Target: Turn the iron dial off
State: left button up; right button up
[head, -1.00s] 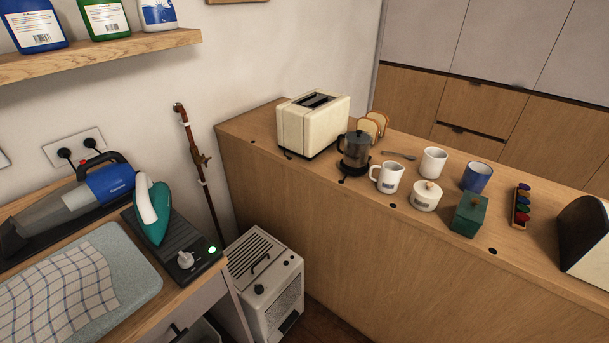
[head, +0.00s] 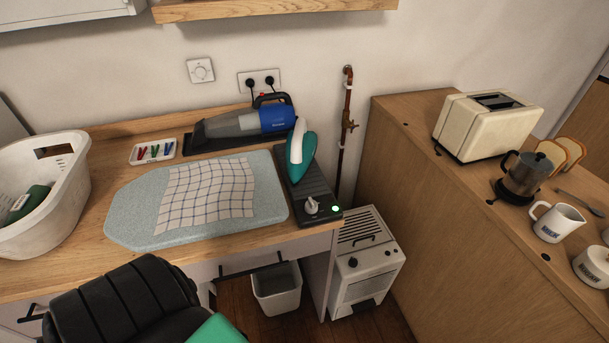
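The iron (head: 301,153), teal and white, stands on a dark station (head: 309,190) at the right end of the wooden counter. A green light (head: 336,209) glows just right of the dial. Neither of my grippers shows in the head view.
A pale blue ironing pad (head: 130,215) with a checked cloth (head: 215,190) lies left of the station. A white basket (head: 50,205) is far left and a handheld vacuum (head: 240,122) behind. A white heater (head: 366,262) and a bin (head: 278,290) stand below.

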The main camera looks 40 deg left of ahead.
aim_at(311, 207)
jog(key=u, duration=1.1)
